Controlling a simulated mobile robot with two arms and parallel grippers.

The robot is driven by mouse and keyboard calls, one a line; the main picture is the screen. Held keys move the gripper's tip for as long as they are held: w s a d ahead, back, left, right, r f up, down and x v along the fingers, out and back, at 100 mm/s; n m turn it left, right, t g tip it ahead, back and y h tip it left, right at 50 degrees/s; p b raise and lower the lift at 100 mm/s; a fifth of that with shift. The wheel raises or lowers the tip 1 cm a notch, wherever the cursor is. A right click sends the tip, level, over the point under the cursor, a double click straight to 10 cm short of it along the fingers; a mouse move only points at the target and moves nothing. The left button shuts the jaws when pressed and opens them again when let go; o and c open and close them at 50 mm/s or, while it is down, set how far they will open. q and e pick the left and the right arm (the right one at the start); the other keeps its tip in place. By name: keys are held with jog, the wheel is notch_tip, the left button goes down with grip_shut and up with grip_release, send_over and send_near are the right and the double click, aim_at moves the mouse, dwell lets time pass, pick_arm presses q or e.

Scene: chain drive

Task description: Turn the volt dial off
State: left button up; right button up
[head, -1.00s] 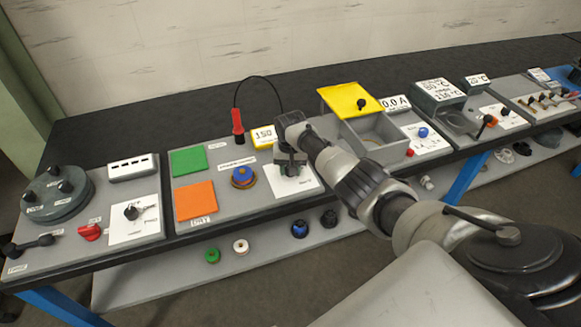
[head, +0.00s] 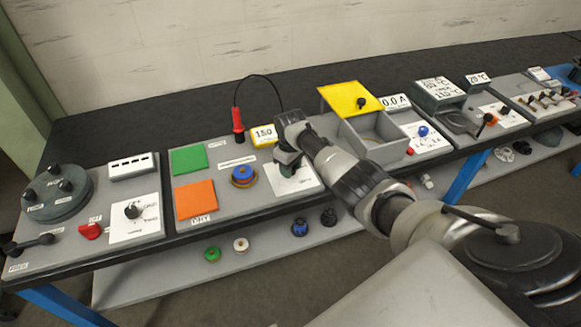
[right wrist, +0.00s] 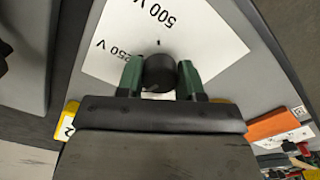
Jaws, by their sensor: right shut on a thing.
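The volt dial is a black round knob (right wrist: 159,72) on a white card (right wrist: 115,40) marked 500 V and 250 V. My right gripper (right wrist: 160,80) is shut on the knob, with one green finger on each side of it. In the head view my right gripper (head: 288,168) reaches down onto the white card (head: 295,181), and hides the knob there. A yellow meter (head: 264,134) with a number display stands just behind the card. The dial's pointer setting cannot be read clearly. My left gripper is not in view.
Left of the gripper are a blue round button (head: 243,174), an orange pad (head: 196,199), a green pad (head: 188,160) and a red probe (head: 237,123) with a black cable. An open grey box (head: 375,143) with a yellow lid (head: 349,98) stands to the right.

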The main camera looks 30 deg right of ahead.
jog(key=shift+n, duration=1.5)
jog(key=o, duration=0.9)
jog(key=shift+o, duration=0.2)
jog(key=shift+r, duration=0.15)
notch_tip(320, 180, up, 11)
jog(key=shift+f+b, duration=0.2)
jog(key=shift+b, duration=0.15)
